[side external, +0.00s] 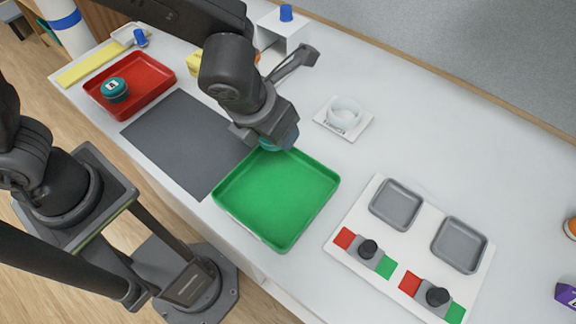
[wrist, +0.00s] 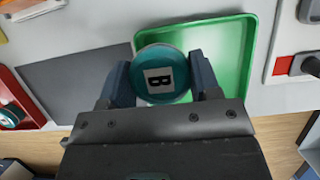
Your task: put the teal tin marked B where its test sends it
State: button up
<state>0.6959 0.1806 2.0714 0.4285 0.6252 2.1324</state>
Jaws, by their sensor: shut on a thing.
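My gripper (wrist: 166,84) is shut on the teal tin marked B (wrist: 180,57), its label facing the wrist camera. In the side external view the held tin (side external: 287,137) shows only partly below my gripper, at the back left corner of the green tray (side external: 277,240). The green tray also shows in the wrist view (wrist: 235,75) behind and right of the tin; its visible floor is empty. The red tray (side external: 158,70) stands at the far left and holds another teal tin (side external: 115,90) with a white label. I cannot tell the held tin's exact height.
A dark grey mat (side external: 180,140) lies between the trays. A white ring on a plate (side external: 344,113) stands behind the green tray. A white panel (side external: 385,190) with two grey dishes and dark knobs beside red and green patches is at the right.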

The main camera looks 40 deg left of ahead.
send_over(294, 173)
jog(key=s, duration=0.1)
jog(key=f, duration=0.2)
jog(key=shift+s+f, duration=0.2)
jog(key=shift+f, duration=2.15)
jog(key=o, duration=0.9)
jog(key=shift+f, duration=0.1)
jog(key=shift+o, duration=0.2)
